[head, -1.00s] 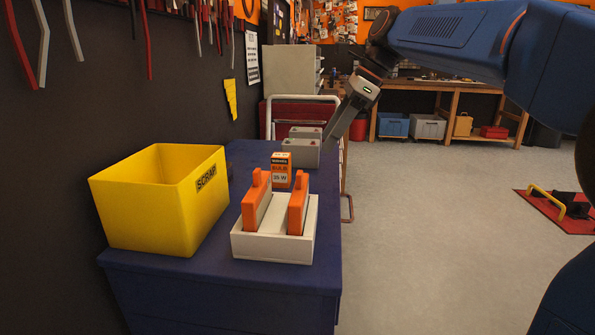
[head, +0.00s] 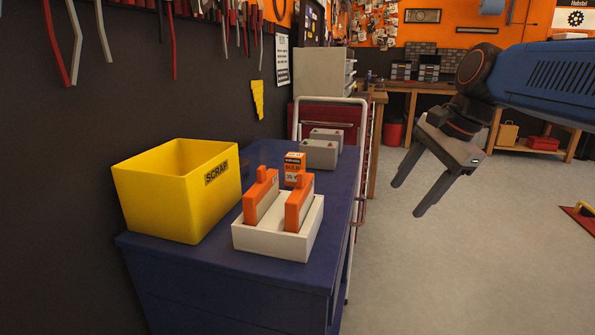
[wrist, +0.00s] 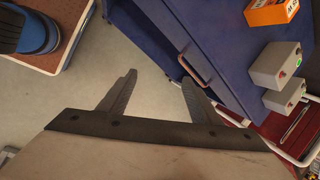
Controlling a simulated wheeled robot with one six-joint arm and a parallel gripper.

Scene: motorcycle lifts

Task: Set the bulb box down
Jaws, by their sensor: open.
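The bulb box (head: 293,168) is a small orange and white carton with dark print. It stands upright on the blue cabinet top (head: 330,190), behind a white tray, and its lower part is hidden by the tray's orange items. It also shows in part at the top of the wrist view (wrist: 270,10). My gripper (head: 405,200) is open and empty, apart from the box, over the floor to the right of the cabinet. In the wrist view both fingers (wrist: 155,95) are spread with nothing between them.
A yellow SCRAP bin (head: 175,195) stands on the cabinet's left. The white tray (head: 270,242) holds two orange-handled items. Two grey boxes (head: 320,152) sit behind the bulb box. A white-railed red cart (head: 365,130) stands beyond.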

